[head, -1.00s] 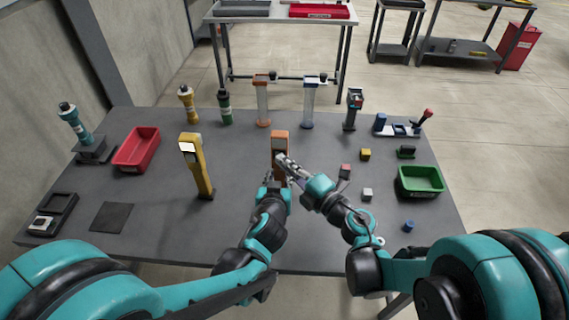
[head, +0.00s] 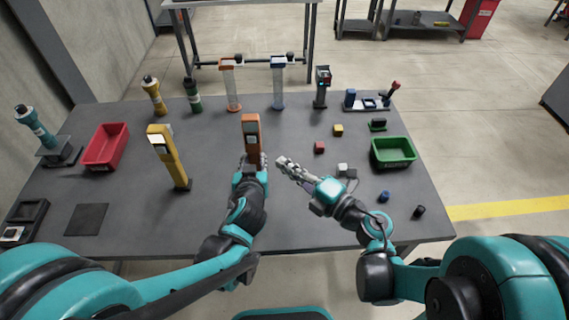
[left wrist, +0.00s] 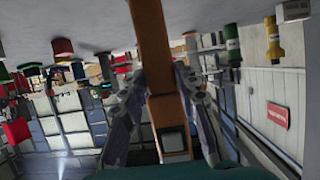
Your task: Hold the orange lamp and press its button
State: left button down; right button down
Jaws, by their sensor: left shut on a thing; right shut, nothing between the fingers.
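The orange lamp (head: 251,124) stands upright near the middle of the table. It also shows in the left wrist view (left wrist: 154,45), between the two fingers. Its square panel (left wrist: 172,140) looks grey and unlit, unlike the bright white panel of the yellow lamp (head: 165,155) to its left. My left gripper (head: 251,164) is shut around the orange lamp's lower body. My right gripper (head: 281,162) is shut and empty, just right of the lamp and apart from it. I cannot make out the button.
A red bin (head: 106,147) stands at the left and a green bin (head: 393,153) at the right. Small red (head: 320,147), yellow (head: 338,130) and white (head: 343,169) blocks lie right of my grippers. Several upright devices line the table's back. The front right tabletop is mostly clear.

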pick_arm(q)
jog(key=shift+f, duration=0.1)
jog(key=c, duration=1.1)
grip_release()
jog(key=shift+o, duration=0.2)
